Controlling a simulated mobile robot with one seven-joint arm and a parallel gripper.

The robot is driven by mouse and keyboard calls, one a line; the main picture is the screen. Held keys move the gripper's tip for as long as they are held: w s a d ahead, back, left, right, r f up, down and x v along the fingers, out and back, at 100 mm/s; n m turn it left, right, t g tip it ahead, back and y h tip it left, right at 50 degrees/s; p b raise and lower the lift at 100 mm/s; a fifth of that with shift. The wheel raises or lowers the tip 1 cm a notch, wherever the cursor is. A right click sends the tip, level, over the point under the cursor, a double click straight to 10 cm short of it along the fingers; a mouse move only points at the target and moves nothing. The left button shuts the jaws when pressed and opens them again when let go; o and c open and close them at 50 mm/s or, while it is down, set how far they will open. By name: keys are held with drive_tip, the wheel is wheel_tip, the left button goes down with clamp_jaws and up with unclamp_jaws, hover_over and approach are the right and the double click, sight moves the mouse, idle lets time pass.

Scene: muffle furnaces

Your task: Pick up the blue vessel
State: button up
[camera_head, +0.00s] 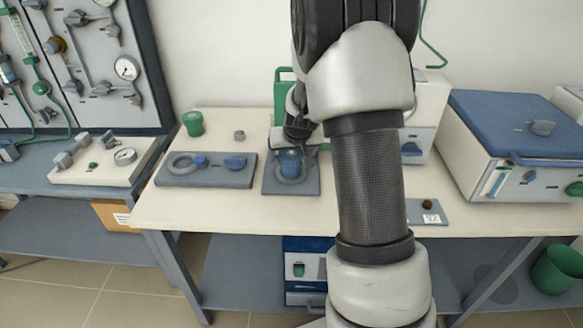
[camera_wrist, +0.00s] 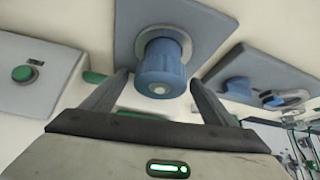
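The blue vessel (camera_head: 291,164) stands on a grey plate (camera_head: 276,188) on the cream table, in a round grey holder. In the wrist view the blue vessel (camera_wrist: 162,70) shows in the middle, with the grey ring around its far end. My gripper (camera_wrist: 160,82) is open, one finger on each side of the vessel, with visible gaps, so neither finger seems to touch it. In the head view my gripper (camera_head: 298,130) is just above and behind the vessel, and my arm hides part of the area to its right.
To the left is a grey plate (camera_head: 208,179) with a ring and blue parts. A green cup (camera_head: 193,124) and a small grey piece (camera_head: 239,135) stand behind it. A blue-topped furnace (camera_head: 520,140) is at the right. The table's front left is clear.

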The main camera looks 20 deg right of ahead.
drive_tip(key=c, duration=1.4)
drive_tip(key=shift+r, duration=0.15)
drive_tip(key=shift+c, duration=0.4)
